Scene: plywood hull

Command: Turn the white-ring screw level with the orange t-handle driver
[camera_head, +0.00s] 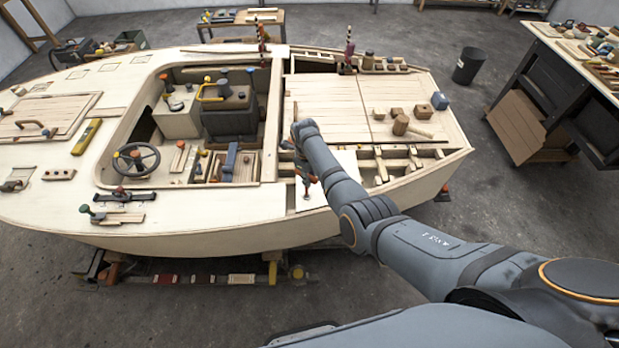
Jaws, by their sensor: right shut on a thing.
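My right arm reaches in from the lower right over the hull, its wrist bent down. My right gripper (306,176) points down over a pale panel (338,160) at the hull's near side. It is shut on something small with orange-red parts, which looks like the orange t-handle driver. The driver's shape is mostly hidden by my wrist and too small to make out. I cannot make out the white-ring screw, nor whether the driver touches it. My left gripper is not in view.
The open cockpit with a steering wheel (136,160) lies left of my gripper. A wooden mallet (402,125), small blocks and a blue block (439,100) lie on the deck to the right. Slatted framing (385,165) runs beside my forearm. A yellow level (87,137) lies far left.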

